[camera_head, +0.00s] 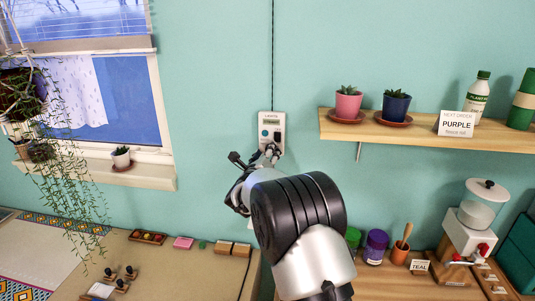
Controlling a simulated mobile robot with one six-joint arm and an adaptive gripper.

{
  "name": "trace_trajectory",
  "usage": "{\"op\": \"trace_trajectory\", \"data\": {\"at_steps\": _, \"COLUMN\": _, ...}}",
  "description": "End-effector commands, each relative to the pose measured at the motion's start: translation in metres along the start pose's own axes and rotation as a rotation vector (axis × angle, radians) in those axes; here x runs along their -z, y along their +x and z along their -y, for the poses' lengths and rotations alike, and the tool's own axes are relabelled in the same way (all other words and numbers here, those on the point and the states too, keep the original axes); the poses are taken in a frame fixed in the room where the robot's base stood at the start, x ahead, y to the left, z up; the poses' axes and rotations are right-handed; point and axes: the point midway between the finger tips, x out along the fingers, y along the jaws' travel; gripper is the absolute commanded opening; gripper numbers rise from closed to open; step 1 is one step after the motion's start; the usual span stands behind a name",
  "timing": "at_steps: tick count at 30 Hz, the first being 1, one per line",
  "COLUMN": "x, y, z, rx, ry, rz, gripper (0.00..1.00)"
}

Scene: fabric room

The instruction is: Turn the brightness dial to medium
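A small pale control box (272,125) is mounted on the teal wall left of the shelf, with a dark cord running up from it. Its face carries a small label, a bluish round spot at the left and a dark spot at the right. Which of these is the brightness dial, and its setting, is too small to tell. My gripper (270,152) is at the lower part of the box, its fingertips over or just in front of the lower face. Contact cannot be told. My wrist and arm hide much of the gripper, and the finger opening is unclear.
A wooden shelf (430,137) with potted succulents, a bottle and a sign juts out at the right. A window with a sill plant (121,157) is at the left. Below are a table (190,275) and a counter with jars (376,246) and a dispenser (475,225).

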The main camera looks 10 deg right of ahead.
Motion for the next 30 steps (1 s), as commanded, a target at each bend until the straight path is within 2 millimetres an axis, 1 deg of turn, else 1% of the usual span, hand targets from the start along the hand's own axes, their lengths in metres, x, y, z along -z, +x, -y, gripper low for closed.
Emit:
{"op": "trace_trajectory", "data": {"at_steps": 3, "x": 0.0003, "y": 0.007, "z": 0.0002, "rx": 0.001, "ry": -0.001, "rz": 0.0, "gripper": 0.44}}
{"op": "trace_trajectory", "data": {"at_steps": 12, "x": 0.0002, "y": 0.0085, "z": 0.0, "rx": 0.0, "ry": -0.001, "rz": 0.0, "gripper": 0.44}}
{"op": "trace_trajectory", "data": {"at_steps": 14, "x": 0.0001, "y": 0.0084, "z": 0.0, "rx": 0.0, "ry": -0.001, "rz": 0.0, "gripper": 0.41}}
{"op": "trace_trajectory", "data": {"at_steps": 30, "x": 0.0001, "y": 0.0082, "z": 0.0, "rx": 0.0, "ry": -0.001, "rz": 0.0, "gripper": 0.05}}
